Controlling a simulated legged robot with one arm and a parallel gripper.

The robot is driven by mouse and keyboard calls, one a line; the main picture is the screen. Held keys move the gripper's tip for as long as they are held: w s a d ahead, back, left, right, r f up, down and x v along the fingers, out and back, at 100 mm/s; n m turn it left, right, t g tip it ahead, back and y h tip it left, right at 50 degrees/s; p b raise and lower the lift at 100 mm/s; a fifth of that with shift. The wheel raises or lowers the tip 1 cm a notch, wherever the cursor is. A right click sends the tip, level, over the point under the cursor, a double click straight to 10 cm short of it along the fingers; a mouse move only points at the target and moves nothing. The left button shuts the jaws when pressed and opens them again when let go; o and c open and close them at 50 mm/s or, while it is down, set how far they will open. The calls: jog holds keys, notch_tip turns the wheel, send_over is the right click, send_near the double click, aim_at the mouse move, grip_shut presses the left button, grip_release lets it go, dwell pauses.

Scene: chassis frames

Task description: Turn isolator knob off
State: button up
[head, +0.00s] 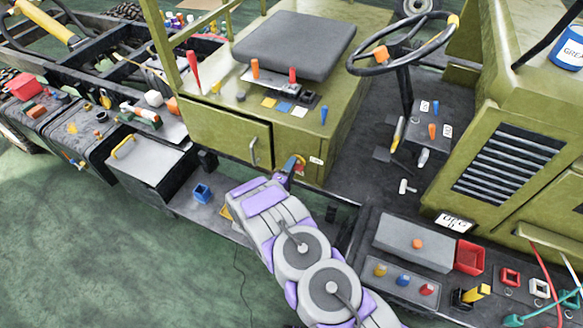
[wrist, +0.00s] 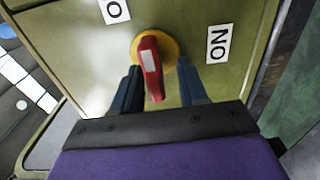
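The isolator knob (wrist: 151,66) is a red lever with a pale patch on a yellow disc (wrist: 171,49), mounted on an olive-green panel. In the head view the knob (head: 299,163) is small and partly covered by my gripper (head: 284,177). In the wrist view my gripper (wrist: 158,90) has its two dark blue fingers apart, one on each side of the red lever. I cannot tell whether either finger touches it. A second label (wrist: 115,11), cut off by the frame, shows an O at upper left.
The green cabinet (head: 222,132) with a handle is left of the knob, below a grey seat (head: 295,44). A steering wheel (head: 403,48) stands to the right. A grey box (head: 414,243) and a red bin (head: 469,257) lie at lower right. Open green floor is at lower left.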

jog(key=shift+d, duration=0.1)
jog(key=shift+s, duration=0.2)
jog(key=p+v, duration=0.1)
jog(key=v, duration=1.6)
jog(key=shift+w+a, duration=0.15)
jog(key=shift+a, duration=0.1)
